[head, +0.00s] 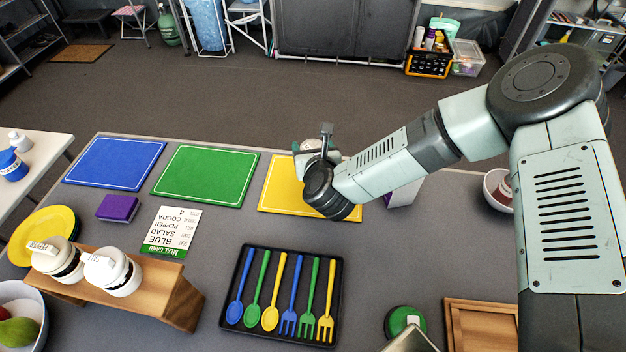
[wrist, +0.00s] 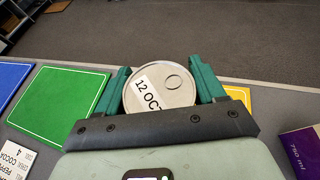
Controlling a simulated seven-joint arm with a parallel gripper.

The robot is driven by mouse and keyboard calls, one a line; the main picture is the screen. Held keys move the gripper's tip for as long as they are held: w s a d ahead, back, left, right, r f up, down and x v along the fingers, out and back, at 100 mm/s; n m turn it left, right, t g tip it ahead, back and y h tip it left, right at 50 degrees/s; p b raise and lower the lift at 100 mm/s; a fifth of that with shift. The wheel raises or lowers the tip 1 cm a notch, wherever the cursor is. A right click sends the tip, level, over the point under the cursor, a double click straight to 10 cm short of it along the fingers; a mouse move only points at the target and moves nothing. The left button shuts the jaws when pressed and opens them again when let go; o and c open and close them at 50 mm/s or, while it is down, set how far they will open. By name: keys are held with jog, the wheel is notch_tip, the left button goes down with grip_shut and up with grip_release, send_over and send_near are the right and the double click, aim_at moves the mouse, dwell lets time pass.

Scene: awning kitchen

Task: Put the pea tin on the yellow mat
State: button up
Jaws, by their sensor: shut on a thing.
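My gripper (wrist: 160,80) is shut on a tin (wrist: 178,98) with a silvery lid, a ring pull and a "12 OCT" sticker. Its side label is hidden, so I cannot read whether it says peas. In the head view my gripper (head: 318,150) is over the far part of the yellow mat (head: 279,188), and my wrist covers the mat's right part. The tin is mostly hidden there. The mat's edge shows beside the fingers in the wrist view (wrist: 238,95). I cannot tell whether the tin touches the mat.
Green (head: 206,175) and blue (head: 114,163) mats lie to the left. A purple and white box (head: 404,193) stands right of the yellow mat, partly behind my arm. A black cutlery tray (head: 233,322), a list card (head: 171,228) and a wooden rack (head: 182,300) are nearer.

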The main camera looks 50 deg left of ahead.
notch_tip(320, 180, down, 9)
jog(key=shift+r, duration=0.1)
dwell(0.3)
jog(key=shift+f, duration=0.2)
jog(key=o, duration=1.1)
jog(key=shift+o, duration=0.2)
jog(key=shift+r, duration=0.15)
jog(key=shift+d+r, duration=0.1)
jog(key=shift+d, duration=0.1)
jog(key=v, duration=1.1)
jog(key=shift+s+d+r, duration=0.2)
jog(key=shift+r, duration=0.05)
